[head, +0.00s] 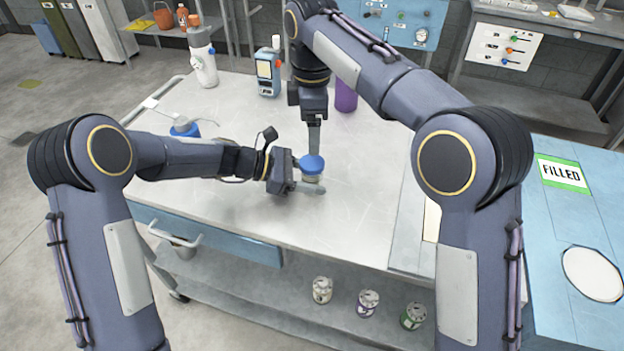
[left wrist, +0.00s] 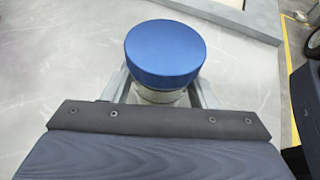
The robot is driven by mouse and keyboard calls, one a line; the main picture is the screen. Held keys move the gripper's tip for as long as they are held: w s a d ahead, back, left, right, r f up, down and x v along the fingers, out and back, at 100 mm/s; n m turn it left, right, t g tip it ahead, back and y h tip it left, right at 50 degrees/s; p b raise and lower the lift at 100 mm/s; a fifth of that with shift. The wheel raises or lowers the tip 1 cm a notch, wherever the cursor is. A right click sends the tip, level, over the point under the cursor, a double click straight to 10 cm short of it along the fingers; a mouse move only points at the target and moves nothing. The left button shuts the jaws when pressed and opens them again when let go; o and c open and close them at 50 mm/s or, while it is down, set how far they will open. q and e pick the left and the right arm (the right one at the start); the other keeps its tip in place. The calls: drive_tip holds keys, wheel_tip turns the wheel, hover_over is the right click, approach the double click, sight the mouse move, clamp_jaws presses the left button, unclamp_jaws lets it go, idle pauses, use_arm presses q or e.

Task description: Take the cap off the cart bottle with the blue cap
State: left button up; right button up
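The bottle with the blue cap (head: 312,164) stands upright on the cart top (head: 350,215); the cap also shows in the left wrist view (left wrist: 165,50). The cap sits on the bottle's pale body (left wrist: 160,96), mostly hidden below it. My left gripper (head: 308,186) reaches in from the left, low on the bottle, with a finger on each side of the body; it looks shut on it. My right gripper (head: 314,142) points down just behind the cap in the head view. Its fingers are seen edge-on, so their opening does not show. The left wrist view shows nothing over the cap.
A blue-topped oil can (head: 185,128) stands at the cart's left, with a white bottle (head: 204,66), a blue device (head: 268,72) and a purple bottle (head: 346,96) behind. Small cans (head: 368,303) sit on the lower shelf. A blue bench marked FILLED (head: 562,172) is at right.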

sight(312, 162)
use_arm(q)
clamp_jaws()
use_arm(e)
drive_tip(key=m, duration=0.9)
drive_tip(key=shift+f, duration=0.1)
drive_tip(key=m, duration=1.8)
drive_tip(key=shift+m, duration=0.3)
drive_tip(key=m, duration=0.7)
drive_tip(key=shift+f+m, duration=0.1)
drive_tip(key=shift+m, duration=0.5)
wheel_tip(312, 162, down, 8)
drive_tip(key=shift+r, duration=0.2)
